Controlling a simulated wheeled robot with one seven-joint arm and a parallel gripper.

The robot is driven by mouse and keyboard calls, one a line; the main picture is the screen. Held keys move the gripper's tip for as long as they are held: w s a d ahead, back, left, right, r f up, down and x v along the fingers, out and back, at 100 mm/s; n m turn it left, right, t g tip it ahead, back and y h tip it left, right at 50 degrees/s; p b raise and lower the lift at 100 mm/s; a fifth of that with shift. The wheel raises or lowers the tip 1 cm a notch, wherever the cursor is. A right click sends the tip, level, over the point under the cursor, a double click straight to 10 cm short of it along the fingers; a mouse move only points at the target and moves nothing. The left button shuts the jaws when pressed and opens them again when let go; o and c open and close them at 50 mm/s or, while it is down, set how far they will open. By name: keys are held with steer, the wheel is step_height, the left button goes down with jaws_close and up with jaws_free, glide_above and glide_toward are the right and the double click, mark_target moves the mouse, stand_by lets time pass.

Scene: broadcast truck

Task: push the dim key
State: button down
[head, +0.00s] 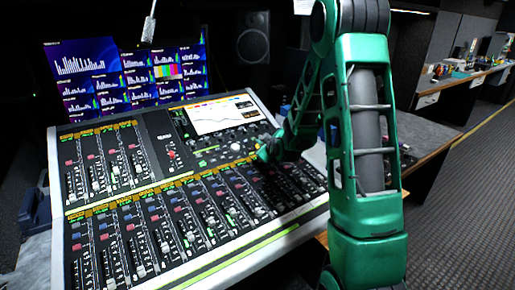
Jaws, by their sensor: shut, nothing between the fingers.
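The mixing console (155,265) fills the left and middle of the head view, with rows of faders, small coloured buttons and a lit screen (222,114). The key labelled dim cannot be picked out; the labels are too small to read. My gripper (264,157) is at the end of my green arm, low over the right part of the console, below and right of the screen. It is shut and empty.
A microphone (149,28) hangs over the back. My arm covers the console's right edge. A desk with small items (465,70) stands at far right, beside open carpeted floor (470,190).

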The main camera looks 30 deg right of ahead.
steer(key=shift+w+f, duration=0.2)
steer(key=shift+f, duration=0.25)
stand_by(0.6)
steer(key=shift+r, duration=0.1)
steer(key=shift+s+r, duration=0.4)
steer(key=shift+r, duration=0.35)
steer(key=shift+s+r, duration=0.4)
steer(key=shift+r, duration=0.5)
steer(key=shift+s+r, duration=0.35)
steer(key=shift+r, duration=0.6)
steer(key=shift+s+r, duration=0.4)
steer(key=shift+r, duration=0.5)
steer(key=s+a+m+g+y, duration=0.1)
steer(key=s+a+m+g, duration=0.1)
steer(key=s, duration=1.2)
steer(key=s+a+m+g+y, duration=0.1)
steer(key=s+a+m+g, duration=0.2)
steer(key=s, duration=1.2)
steer(key=s+a+m+g+y, duration=0.1)
steer(key=s+m+g, duration=0.5)
steer(key=s, duration=0.9)
steer(key=a+g, duration=0.1)
steer(key=g, duration=0.1)
steer(key=shift+a+g, duration=0.3)
steer(key=shift+a, duration=0.05)
steer(key=shift+s+f, duration=0.1)
